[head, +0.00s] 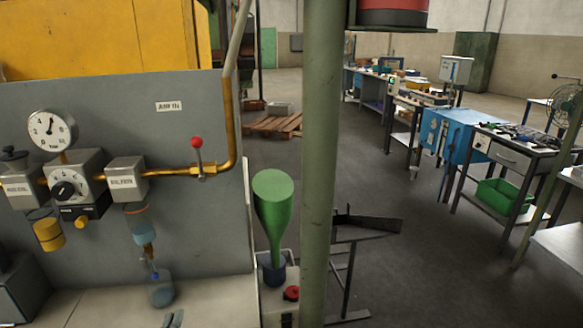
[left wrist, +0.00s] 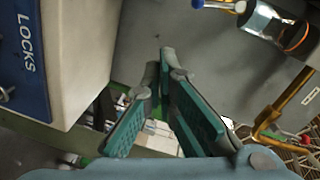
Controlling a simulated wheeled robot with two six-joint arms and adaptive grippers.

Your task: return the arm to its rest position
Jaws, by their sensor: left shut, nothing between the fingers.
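My left gripper (left wrist: 166,62) fills the middle of the left wrist view, its teal-padded fingers meeting at the tips with nothing between them. In the head view only the tips of my left gripper (head: 173,320) show at the bottom edge, above the pale bench top and below the glass bowl (head: 162,291). The rest of the left arm is outside the head view. My right gripper is in neither view.
A grey panel (head: 200,100) with a gauge (head: 52,130), regulator and brass pipe (head: 232,125) stands on the left. A green post (head: 322,150) rises beside a green funnel-shaped thing (head: 274,205). In the left wrist view, a white box with a blue LOCKS label (left wrist: 27,45) is close by.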

